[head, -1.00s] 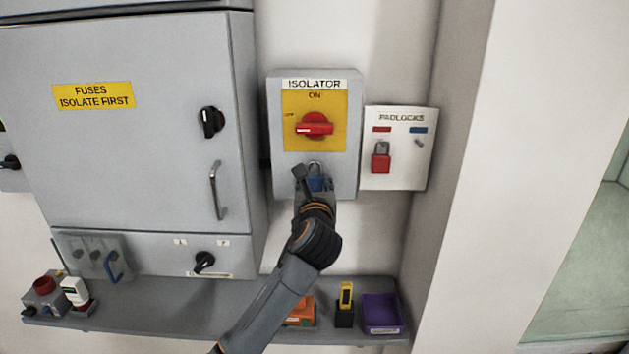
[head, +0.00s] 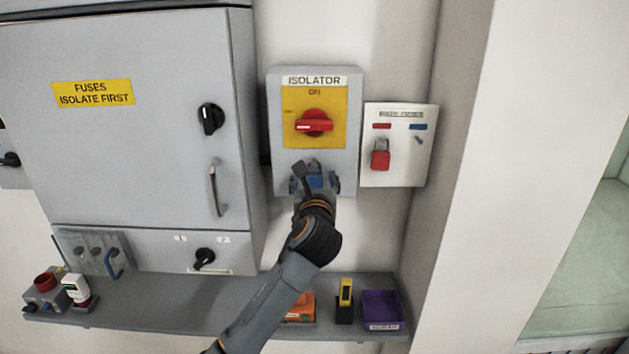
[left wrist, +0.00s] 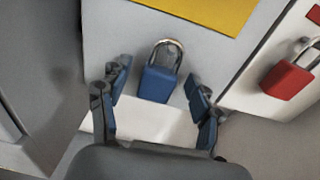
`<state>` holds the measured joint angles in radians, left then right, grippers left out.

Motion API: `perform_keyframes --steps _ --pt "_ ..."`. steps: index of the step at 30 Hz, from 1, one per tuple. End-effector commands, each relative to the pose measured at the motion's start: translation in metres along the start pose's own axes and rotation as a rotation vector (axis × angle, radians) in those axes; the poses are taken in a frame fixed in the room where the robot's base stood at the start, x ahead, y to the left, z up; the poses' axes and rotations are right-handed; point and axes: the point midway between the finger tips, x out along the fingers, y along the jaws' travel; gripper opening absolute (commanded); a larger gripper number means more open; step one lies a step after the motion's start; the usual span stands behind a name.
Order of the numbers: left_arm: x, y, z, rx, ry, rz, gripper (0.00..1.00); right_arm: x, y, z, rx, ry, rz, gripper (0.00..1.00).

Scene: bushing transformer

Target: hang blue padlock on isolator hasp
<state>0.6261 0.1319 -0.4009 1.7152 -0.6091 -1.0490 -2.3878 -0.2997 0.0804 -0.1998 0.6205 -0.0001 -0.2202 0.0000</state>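The blue padlock (head: 314,181) is at the lower front of the grey isolator box (head: 350,170), below the yellow plate with the red handle (head: 314,124). In the left wrist view the padlock (left wrist: 155,84) is upright, slightly tilted, with its shackle at the top against the box. The hasp itself is too small to make out there. My left gripper (head: 315,184) is open around the padlock. In the left wrist view its fingers (left wrist: 157,80) stand either side of the padlock, with gaps between. My right gripper is not in view.
A padlock board (head: 420,165) beside the isolator holds a red padlock (head: 380,160) and an empty peg under the blue label. A grey cabinet (head: 130,160) stands left. The shelf (head: 190,305) below carries a purple bin (head: 382,311) and a yellow tool (head: 345,292).

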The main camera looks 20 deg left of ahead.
Motion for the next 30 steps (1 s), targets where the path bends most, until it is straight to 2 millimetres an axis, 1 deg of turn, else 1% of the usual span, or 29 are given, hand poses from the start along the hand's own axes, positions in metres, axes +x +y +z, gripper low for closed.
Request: perform_keyframes --steps 5,8,11,18,21,26,29,30 --pt "-0.002 0.0 -0.001 0.0 0.001 0.0 0.64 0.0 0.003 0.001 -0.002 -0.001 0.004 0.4" --pt "-0.012 0.0 -0.001 0.0 0.0 0.0 0.64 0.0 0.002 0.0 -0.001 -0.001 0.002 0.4" --pt "-0.029 -0.001 -0.001 0.001 0.0 -0.002 0.64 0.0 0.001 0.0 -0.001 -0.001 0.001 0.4" --pt "-0.081 -0.001 0.0 0.0 -0.001 -0.002 0.64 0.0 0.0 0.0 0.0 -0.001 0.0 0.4" --pt "-0.099 -0.001 -0.001 -0.001 0.0 -0.003 0.64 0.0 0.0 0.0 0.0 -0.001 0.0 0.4" --pt "-0.115 0.0 -0.001 0.0 0.001 -0.001 0.64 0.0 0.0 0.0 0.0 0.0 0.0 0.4" --pt "-0.115 -0.002 -0.014 -0.017 0.02 -0.004 0.64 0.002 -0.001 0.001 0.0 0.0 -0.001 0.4" --pt "-0.112 -0.004 -0.026 -0.035 0.038 -0.007 0.64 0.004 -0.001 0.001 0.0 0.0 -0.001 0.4"
